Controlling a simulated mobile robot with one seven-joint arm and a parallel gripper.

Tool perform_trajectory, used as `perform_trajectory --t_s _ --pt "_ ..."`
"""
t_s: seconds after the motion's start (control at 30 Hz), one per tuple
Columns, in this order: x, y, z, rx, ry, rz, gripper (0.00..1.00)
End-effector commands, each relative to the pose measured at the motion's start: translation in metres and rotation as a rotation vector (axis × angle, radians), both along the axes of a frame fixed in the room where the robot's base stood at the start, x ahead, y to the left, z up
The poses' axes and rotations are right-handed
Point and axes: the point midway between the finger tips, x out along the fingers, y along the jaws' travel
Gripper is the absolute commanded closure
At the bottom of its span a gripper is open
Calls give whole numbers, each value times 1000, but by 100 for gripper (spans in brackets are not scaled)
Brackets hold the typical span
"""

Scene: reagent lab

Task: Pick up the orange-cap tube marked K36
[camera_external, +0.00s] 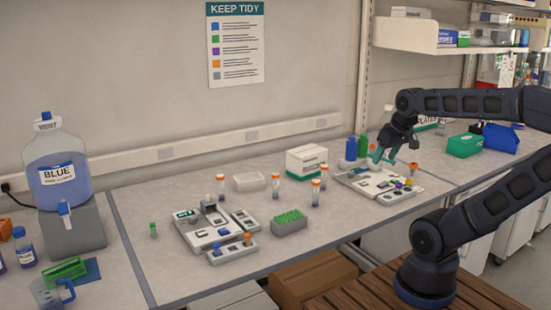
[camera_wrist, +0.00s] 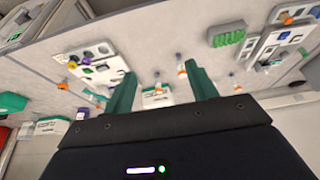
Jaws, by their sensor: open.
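Several orange-cap tubes stand on the bench in the external view: one at the back left (camera_external: 221,187), one in the middle (camera_external: 275,187), one nearer (camera_external: 315,193), and one by the white box (camera_external: 323,177). Their marks are too small to read, so I cannot tell which is K36. Small orange-capped tubes also show in the wrist view, one of them (camera_wrist: 182,72) near the right finger. My gripper (camera_external: 384,156) is open above the right-hand white device, apart from these tubes. Its two green fingers are spread and empty in the wrist view (camera_wrist: 161,75).
The right-hand white device (camera_external: 352,184) lies below my gripper. A green tube rack (camera_external: 289,222) and a left-hand white device (camera_external: 200,236) stand left of it. A white box (camera_external: 306,161) and blue and green bottles (camera_external: 363,146) stand behind.

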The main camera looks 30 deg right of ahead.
Motion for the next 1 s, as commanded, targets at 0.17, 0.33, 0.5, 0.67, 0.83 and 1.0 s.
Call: perform_trajectory --t_s 0.17,0.33,0.5,0.67,0.83,1.0 --pt "5 1 3 1 2 -2 43" --pt "34 6 16 5 11 -14 43" --pt "80 17 32 11 21 -38 43" --pt "125 30 42 12 30 -60 43" --pt "174 49 48 14 36 -84 43" --pt "223 73 48 14 41 -107 43"
